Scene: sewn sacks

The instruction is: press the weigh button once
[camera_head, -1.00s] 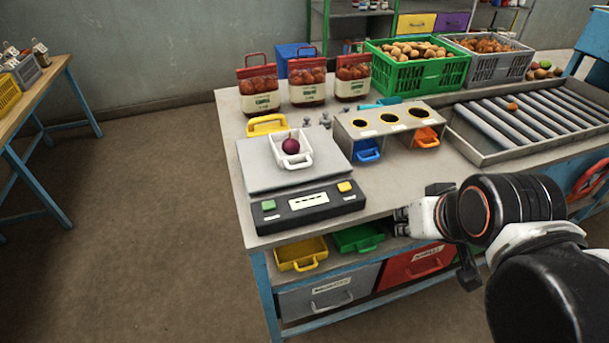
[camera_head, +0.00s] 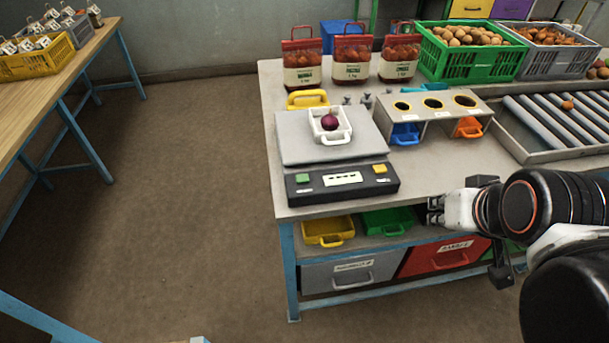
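A grey-topped scale with a dark front panel (camera_head: 300,188) stands at the near left corner of the workbench. Its panel carries a green button (camera_head: 302,179) on the left, a white label in the middle and a yellow button (camera_head: 380,169) on the right. The label's text is too small to read, so I cannot tell which is the weigh button. A white tray (camera_head: 345,134) with a dark red onion (camera_head: 330,121) in it sits on the scale plate. My gripper (camera_head: 432,210) is right of and nearer than the panel, apart from both buttons. Its finger opening is unclear.
A yellow-handled item (camera_head: 307,99) lies behind the scale, with several filled sacks (camera_head: 352,58) farther back. A stand with round holes (camera_head: 432,103) is right of the scale. Yellow (camera_head: 322,231) and green bins are on the shelf below. Open floor lies left of the bench.

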